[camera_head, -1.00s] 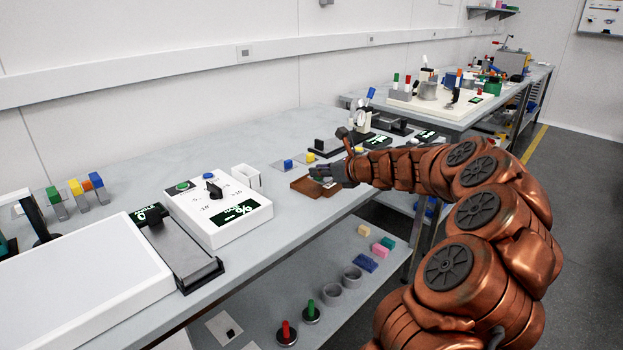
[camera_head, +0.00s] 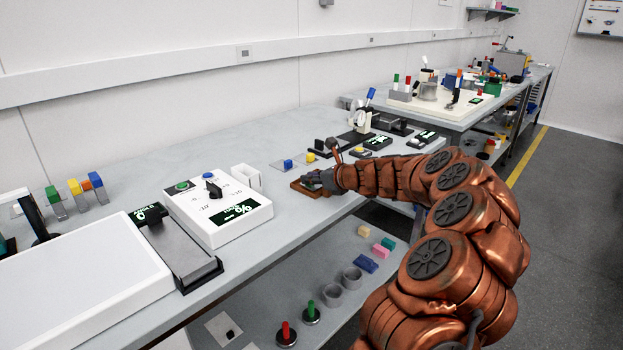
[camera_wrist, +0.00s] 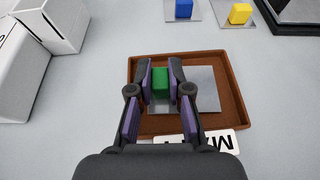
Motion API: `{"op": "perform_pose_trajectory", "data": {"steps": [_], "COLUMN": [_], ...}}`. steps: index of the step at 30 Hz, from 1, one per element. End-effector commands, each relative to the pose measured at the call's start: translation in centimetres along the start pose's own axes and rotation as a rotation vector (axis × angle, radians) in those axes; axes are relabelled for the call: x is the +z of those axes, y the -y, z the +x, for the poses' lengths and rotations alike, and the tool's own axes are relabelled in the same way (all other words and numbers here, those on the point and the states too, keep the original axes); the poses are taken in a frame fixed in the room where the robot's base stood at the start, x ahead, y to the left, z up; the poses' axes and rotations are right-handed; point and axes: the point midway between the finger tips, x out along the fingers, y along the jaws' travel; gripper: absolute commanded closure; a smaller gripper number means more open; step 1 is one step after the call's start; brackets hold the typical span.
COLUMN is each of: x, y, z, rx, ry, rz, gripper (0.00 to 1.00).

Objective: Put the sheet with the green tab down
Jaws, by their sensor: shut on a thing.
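The green tab (camera_wrist: 160,80) shows as a small green block between my fingers in the wrist view. My gripper (camera_wrist: 160,72) is shut on it. The sheet under the tab is grey and thin, partly hidden by my fingers. A grey square surface (camera_wrist: 206,92) shows to the right of the tab, inside a brown tray (camera_wrist: 236,102); I cannot tell whether it belongs to the same sheet. My gripper (camera_head: 314,181) is over the brown tray (camera_head: 297,187) in the head view. Whether the sheet touches the tray floor cannot be told.
A blue tab (camera_wrist: 183,9) and a yellow tab (camera_wrist: 240,13) stand on sheets beyond the tray. A white box (camera_wrist: 62,22) is at the left. A white label (camera_wrist: 222,140) lies at the tray's near edge. A control box (camera_head: 215,208) stands left of the tray.

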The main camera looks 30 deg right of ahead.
Motion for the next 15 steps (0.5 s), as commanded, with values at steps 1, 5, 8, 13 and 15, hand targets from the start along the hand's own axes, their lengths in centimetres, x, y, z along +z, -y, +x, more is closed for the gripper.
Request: {"op": "perform_pose_trajectory", "data": {"steps": [1, 5, 8, 13, 15], "x": [-0.1, -0.19, -0.18, -0.17, -0.17], "y": [-0.02, -0.03, -0.03, -0.03, -0.03], "z": [0.05, 0.09, 0.08, 0.08, 0.08], "rx": [0.001, 0.001, 0.001, 0.001, 0.001], "ry": [0.0, 0.0, 0.0, 0.0, 0.0], "rz": [0.001, 0.0, 0.0, 0.0, 0.0], "gripper": [1.0, 0.74, 0.64, 0.57, 0.57]}}
